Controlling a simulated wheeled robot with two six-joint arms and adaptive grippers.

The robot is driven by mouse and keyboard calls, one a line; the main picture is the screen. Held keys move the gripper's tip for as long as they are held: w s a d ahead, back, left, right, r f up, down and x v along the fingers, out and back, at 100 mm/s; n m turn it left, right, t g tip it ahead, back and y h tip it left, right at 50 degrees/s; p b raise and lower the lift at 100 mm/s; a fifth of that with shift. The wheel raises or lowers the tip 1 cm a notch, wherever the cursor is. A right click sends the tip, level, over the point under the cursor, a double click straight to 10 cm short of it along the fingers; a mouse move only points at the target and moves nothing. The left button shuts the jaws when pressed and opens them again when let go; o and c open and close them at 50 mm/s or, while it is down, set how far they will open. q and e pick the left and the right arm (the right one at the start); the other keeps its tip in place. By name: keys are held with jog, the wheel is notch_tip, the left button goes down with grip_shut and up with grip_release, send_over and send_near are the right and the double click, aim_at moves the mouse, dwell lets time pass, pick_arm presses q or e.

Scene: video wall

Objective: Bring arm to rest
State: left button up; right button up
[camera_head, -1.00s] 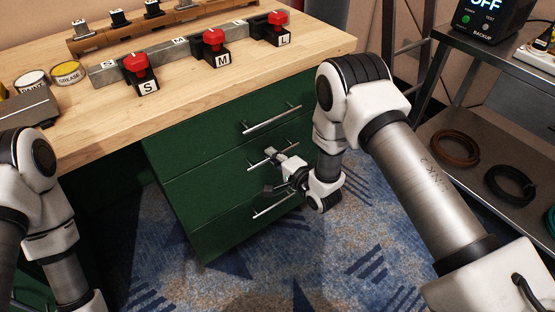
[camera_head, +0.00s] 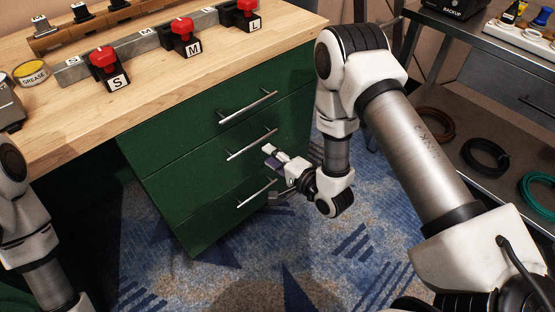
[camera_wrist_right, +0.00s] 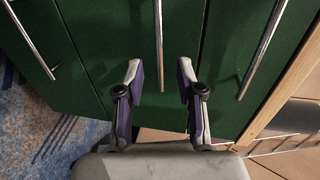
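My right gripper (camera_head: 272,174) hangs in front of the green drawer cabinet (camera_head: 190,165), near its drawer handles. In the right wrist view its two fingers (camera_wrist_right: 161,80) stand apart with nothing between them, and the middle handle (camera_wrist_right: 158,40) runs upward beyond the gap. The fingers do not appear closed on the handle. My left arm shows at the left edge of the head view, but its gripper is out of the picture.
Red switches marked S (camera_head: 104,66), M (camera_head: 182,35) and L (camera_head: 242,14) stand on the wooden worktop (camera_head: 150,100). A yellow grease tin (camera_head: 31,73) is at the left. A metal shelf (camera_head: 470,115) with coiled cables (camera_head: 485,157) stands at the right. Blue carpet lies below.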

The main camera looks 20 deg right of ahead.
jog(key=v, duration=0.2)
jog(key=shift+s+d+r, duration=0.1)
jog(key=shift+s, duration=0.3)
jog(key=s+f+n+g+h, duration=0.3)
jog(key=s+f+g, duration=0.3)
jog(key=s+f, duration=0.45)
jog(key=s+d+f+n+g+h, duration=0.1)
jog(key=s+d+f+n+g, duration=0.15)
jog(key=s+n+g, duration=0.45)
jog(key=s+d+f+n+g+h, duration=0.1)
jog(key=s+d+f+n+g, duration=0.2)
jog(key=s, duration=0.7)
notch_tip(320, 180, up, 24)
jog(key=t+p, duration=0.1)
jog(key=p, duration=2.3)
jog(key=shift+a+n, duration=0.3)
jog(key=shift+a, duration=0.1)
